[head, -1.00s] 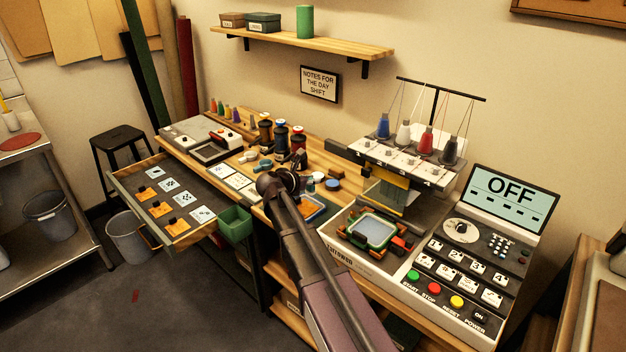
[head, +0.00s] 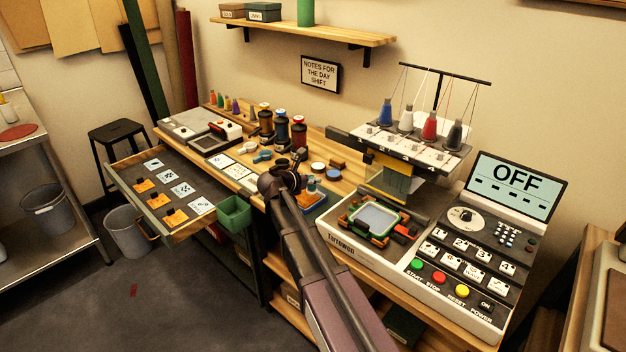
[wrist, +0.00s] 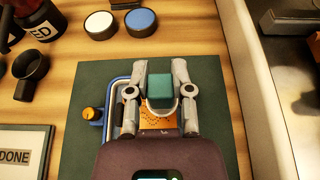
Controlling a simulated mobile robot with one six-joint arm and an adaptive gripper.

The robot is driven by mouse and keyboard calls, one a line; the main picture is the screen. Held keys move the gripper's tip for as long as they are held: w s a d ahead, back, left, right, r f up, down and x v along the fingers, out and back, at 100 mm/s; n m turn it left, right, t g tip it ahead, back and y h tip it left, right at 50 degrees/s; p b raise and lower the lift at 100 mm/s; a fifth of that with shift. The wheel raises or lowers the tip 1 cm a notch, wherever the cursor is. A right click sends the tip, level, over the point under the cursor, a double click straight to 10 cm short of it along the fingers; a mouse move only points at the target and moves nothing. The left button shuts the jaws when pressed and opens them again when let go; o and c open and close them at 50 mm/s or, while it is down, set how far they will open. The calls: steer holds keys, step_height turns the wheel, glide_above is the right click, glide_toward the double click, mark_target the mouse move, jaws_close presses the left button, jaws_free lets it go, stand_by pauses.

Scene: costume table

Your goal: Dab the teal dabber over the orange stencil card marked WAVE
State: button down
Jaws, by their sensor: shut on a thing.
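My gripper (wrist: 158,95) is shut on the teal dabber (wrist: 160,84), a block with a pale, rounded collar between the two fingers. The orange stencil card (wrist: 158,120), with rows of small dark holes, lies right below the dabber in the wrist view. The dabber and fingers hide much of it, and I cannot read its marking. Whether the dabber touches the card is not clear. A blue frame (wrist: 112,98) with an orange knob (wrist: 89,114) surrounds the card on a dark green mat (wrist: 76,85). In the head view my arm hides most of this spot.
A white pad (wrist: 99,22) and a blue pad (wrist: 140,20) lie behind the mat. A sign reading DONE (wrist: 14,156) is at left. The embroidery machine (head: 352,240) stands at right. An open drawer (head: 127,195) holds several cards, some orange.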

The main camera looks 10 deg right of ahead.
mark_target(310, 187)
steer(key=shift+f+b, duration=0.7)
steer(key=shift+f, duration=0.3)
steer(key=shift+f+b, duration=0.55)
stand_by(2.2)
steer(key=shift+r, duration=0.15)
steer(key=shift+r+p, duration=3.4)
steer(key=shift+p, duration=0.15)
steer(key=shift+f, duration=0.2)
steer(key=shift+w+f+b, duration=0.25)
steer(key=shift+f+b, duration=0.7)
steer(key=shift+b, duration=0.05)
steer(key=shift+w+f+b, duration=0.3)
steer(key=shift+f+b, duration=0.6)
steer(key=shift+b, duration=0.1)
steer(key=shift+w+f+b, duration=0.25)
steer(key=shift+f+b, duration=0.7)
steer(key=shift+b, duration=0.05)
steer(key=shift+f, duration=0.15)
